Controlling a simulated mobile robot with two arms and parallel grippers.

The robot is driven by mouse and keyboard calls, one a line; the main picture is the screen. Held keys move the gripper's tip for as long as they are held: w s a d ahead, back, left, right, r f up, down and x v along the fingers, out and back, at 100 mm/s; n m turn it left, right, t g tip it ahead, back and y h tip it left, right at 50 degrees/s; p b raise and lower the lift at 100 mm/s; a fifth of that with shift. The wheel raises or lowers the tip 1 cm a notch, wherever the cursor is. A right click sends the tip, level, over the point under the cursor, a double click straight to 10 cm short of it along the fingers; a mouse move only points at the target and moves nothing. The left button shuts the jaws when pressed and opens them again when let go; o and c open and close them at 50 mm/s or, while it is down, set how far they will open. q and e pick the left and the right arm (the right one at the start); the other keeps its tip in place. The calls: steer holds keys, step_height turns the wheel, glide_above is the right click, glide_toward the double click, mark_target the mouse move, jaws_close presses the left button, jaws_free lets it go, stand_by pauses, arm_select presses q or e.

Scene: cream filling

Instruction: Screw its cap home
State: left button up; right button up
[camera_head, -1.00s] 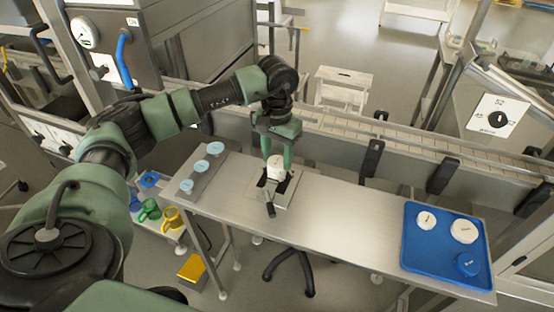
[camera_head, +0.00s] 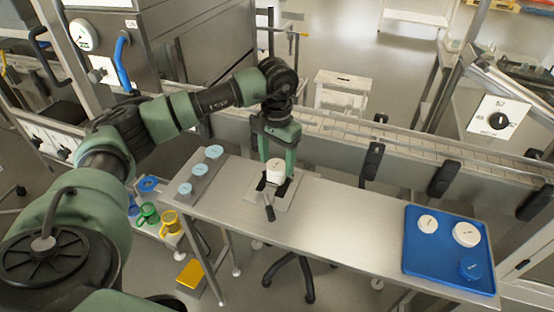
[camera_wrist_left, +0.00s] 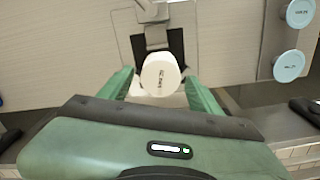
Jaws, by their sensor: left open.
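A white jar with a round white cap (camera_head: 276,165) stands upright in a dark clamp fixture (camera_head: 268,212) on the steel table. I cannot tell how far down the cap sits. My left gripper (camera_head: 277,168) is open, pointing down, with one finger on each side of the cap. In the left wrist view the left gripper (camera_wrist_left: 161,88) shows gaps beside the cap. My right gripper is not in view.
A grey rack (camera_head: 206,178) with several light-blue lids stands left of the fixture. A blue tray (camera_head: 425,258) with two white lids and a blue one lies at the right end. The table middle (camera_head: 345,225) is clear. A conveyor (camera_head: 400,148) runs behind.

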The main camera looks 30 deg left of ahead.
arm_select(q)
steer(key=n, duration=0.4)
steer(key=shift+n, duration=0.5)
steer(key=n, duration=0.3)
steer(key=shift+a+n, duration=0.1)
steer(key=shift+n, duration=1.2)
steer(key=shift+n, duration=1.1)
steer(key=n, duration=0.3)
steer(key=shift+n, duration=0.3)
